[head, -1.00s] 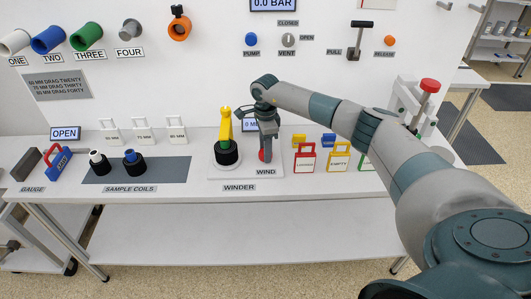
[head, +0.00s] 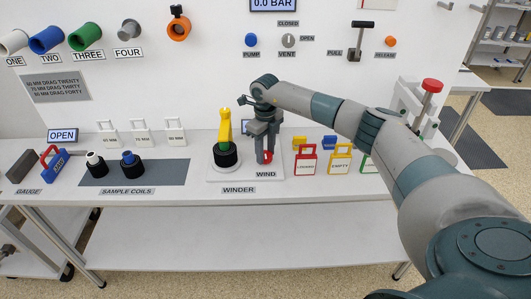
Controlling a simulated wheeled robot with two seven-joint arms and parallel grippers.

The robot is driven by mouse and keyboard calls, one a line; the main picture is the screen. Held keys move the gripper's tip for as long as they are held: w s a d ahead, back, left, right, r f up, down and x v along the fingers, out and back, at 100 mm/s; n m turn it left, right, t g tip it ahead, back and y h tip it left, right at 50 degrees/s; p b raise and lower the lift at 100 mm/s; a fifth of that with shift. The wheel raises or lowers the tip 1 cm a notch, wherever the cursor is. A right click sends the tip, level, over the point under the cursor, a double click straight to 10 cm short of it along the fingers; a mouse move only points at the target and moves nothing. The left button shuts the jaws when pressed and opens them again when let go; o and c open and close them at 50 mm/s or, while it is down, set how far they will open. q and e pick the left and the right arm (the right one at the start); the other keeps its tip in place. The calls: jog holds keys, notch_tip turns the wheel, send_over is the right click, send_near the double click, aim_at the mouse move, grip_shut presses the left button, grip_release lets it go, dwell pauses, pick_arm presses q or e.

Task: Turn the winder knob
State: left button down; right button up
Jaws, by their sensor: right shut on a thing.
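The winder (head: 216,170) stands on the table on a white base plate, with a black coil (head: 226,156) and a yellow upright part (head: 225,127) on it. The red winder knob (head: 267,158) is at the right of the base plate, by the WIND label. My right gripper (head: 264,156) points down from above and is shut on the red knob, with its fingers hiding part of it. My left gripper is not in view.
Red (head: 305,163) and yellow (head: 341,163) tagged frames stand right of the winder. Sample coils (head: 128,163) sit on a grey mat (head: 170,173) to the left. A press with a red top (head: 432,86) stands at the right.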

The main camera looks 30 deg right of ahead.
aim_at(265, 154)
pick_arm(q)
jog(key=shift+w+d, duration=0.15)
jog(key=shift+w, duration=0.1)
pick_arm(e)
jog(key=shift+w+r+m, duration=0.1)
jog(key=shift+m, duration=1.1)
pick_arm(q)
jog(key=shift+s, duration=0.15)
pick_arm(e)
jog(key=o, duration=1)
jog(key=shift+o, duration=0.2)
jog(key=shift+r, duration=0.1)
jog(key=shift+r+b, duration=0.3)
jog(key=shift+r, duration=0.35)
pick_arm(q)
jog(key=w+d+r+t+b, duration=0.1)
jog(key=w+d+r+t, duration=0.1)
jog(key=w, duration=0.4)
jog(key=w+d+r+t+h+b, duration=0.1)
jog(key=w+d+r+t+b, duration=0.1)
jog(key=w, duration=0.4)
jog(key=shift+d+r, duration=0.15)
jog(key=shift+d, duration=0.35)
pick_arm(e)
notch_tip(265, 154, up, 16)
